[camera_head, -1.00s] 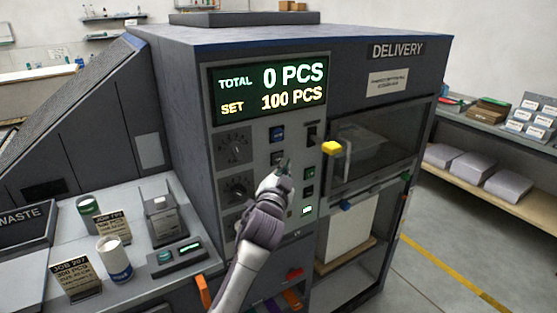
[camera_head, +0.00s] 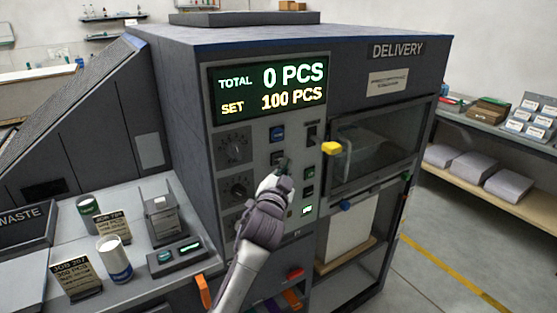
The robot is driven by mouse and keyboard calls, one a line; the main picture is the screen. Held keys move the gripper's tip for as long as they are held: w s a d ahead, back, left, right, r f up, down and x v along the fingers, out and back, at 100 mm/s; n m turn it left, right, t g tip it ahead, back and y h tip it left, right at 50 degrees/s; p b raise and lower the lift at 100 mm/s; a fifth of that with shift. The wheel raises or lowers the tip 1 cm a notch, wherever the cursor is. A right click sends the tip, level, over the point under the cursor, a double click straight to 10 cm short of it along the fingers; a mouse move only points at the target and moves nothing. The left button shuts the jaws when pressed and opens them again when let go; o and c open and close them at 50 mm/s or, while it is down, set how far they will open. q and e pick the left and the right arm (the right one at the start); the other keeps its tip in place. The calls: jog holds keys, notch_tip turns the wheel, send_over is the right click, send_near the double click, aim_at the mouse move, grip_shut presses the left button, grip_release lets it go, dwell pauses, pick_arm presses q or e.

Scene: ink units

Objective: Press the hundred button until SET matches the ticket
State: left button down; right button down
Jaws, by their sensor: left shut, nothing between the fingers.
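The display (camera_head: 268,87) on the grey machine reads TOTAL 0 PCS and SET 100 PCS. I cannot read which one is the hundred button. My left gripper (camera_head: 283,168) is shut and empty, its tips at the panel just below the dark button; contact cannot be told. A job ticket (camera_head: 75,279) stands at lower left, its count seemingly 300 PCS but blurred. My right gripper is out of view.
A second ticket (camera_head: 112,226), a white cylinder (camera_head: 114,259) and a small console (camera_head: 177,256) are on the left counter. A yellow handle (camera_head: 331,148) juts out right of the panel, by the delivery window (camera_head: 375,145). Open floor lies at right.

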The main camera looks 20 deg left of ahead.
pick_arm(q)
jog(key=shift+w+a, duration=0.3)
jog(key=shift+a, duration=0.1)
jog(key=shift+w+a, duration=0.3)
jog(key=shift+a, duration=0.1)
dwell(0.8)
dwell(0.3)
jog(key=shift+s+d, duration=0.6)
jog(key=shift+d, duration=0.15)
jog(key=shift+s+d, duration=0.75)
jog(key=shift+d, duration=0.25)
jog(key=shift+s+d, duration=0.75)
jog(key=shift+d, duration=0.25)
jog(key=shift+a+p, duration=0.1)
jog(key=shift+p, duration=0.2)
